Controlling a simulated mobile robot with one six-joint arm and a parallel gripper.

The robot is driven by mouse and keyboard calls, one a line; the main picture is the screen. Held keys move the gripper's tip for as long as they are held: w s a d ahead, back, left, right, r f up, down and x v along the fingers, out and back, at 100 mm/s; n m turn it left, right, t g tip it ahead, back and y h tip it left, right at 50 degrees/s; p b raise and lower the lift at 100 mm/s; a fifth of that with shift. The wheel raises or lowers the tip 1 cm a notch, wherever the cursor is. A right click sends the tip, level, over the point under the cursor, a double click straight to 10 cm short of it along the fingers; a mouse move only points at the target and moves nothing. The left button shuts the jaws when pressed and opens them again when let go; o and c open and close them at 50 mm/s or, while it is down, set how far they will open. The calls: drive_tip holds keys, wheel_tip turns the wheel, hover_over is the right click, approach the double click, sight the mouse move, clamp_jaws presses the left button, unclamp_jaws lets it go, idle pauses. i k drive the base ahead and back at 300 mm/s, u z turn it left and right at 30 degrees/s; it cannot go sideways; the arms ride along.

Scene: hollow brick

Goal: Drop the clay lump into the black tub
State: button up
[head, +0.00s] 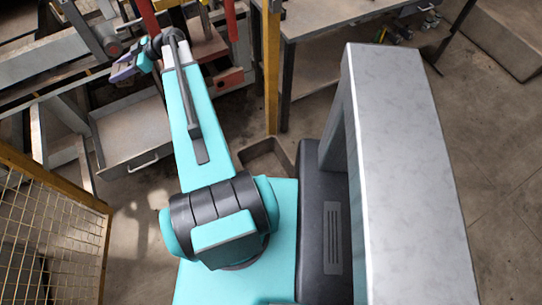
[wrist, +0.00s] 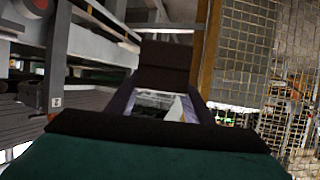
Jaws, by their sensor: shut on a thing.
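My gripper (wrist: 164,92) shows in the wrist view, with a purple finger on each side. It is shut on a dark brown, blocky thing at the fingertips, which I take to be the clay lump (wrist: 163,66). In the head view my gripper (head: 122,70) is small at the upper left, at the end of my outstretched arm; the lump cannot be made out there. A dark, shallow open container (head: 267,157) sits on the floor by the yellow post; I cannot tell if it is the black tub. My gripper is well away from it.
An open drawer (head: 135,140) juts out at the left. A yellow-framed mesh fence (head: 50,225) stands at the lower left. The yellow post (head: 271,70) and a workbench (head: 335,18) are at the top. Floor (head: 480,150) is clear at the right.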

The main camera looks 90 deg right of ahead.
sight(270, 174)
drive_tip(key=k, duration=2.1)
drive_tip(key=u, duration=0.05)
